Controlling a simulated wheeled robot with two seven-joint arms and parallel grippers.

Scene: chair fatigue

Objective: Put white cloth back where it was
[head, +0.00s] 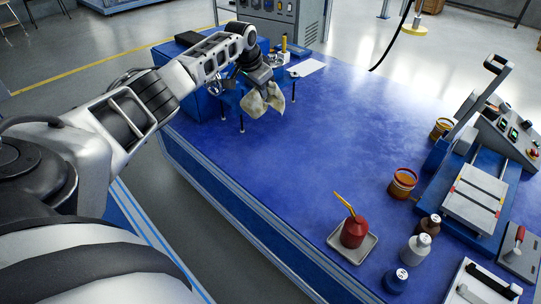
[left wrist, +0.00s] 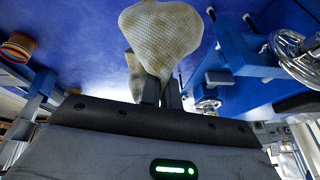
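The white cloth (head: 262,99) looks cream-coloured and textured, and hangs bunched over the back left part of the blue table (head: 310,140). My left gripper (head: 264,84) is shut on it from above. The cloth also shows in the left wrist view (left wrist: 160,35), bunched over the ends of the gripper's fingers (left wrist: 162,92) and hiding their tips. In the head view the cloth's lower edge is close to the table top; I cannot tell whether it touches. My right gripper is not in view.
A blue fixture with black posts (head: 241,122) stands beside the cloth. A white sheet (head: 307,67) lies behind it. A red oil can (head: 354,231) on a tray, bottles (head: 415,248) and a machine (head: 470,200) are at the right. The table's middle is clear.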

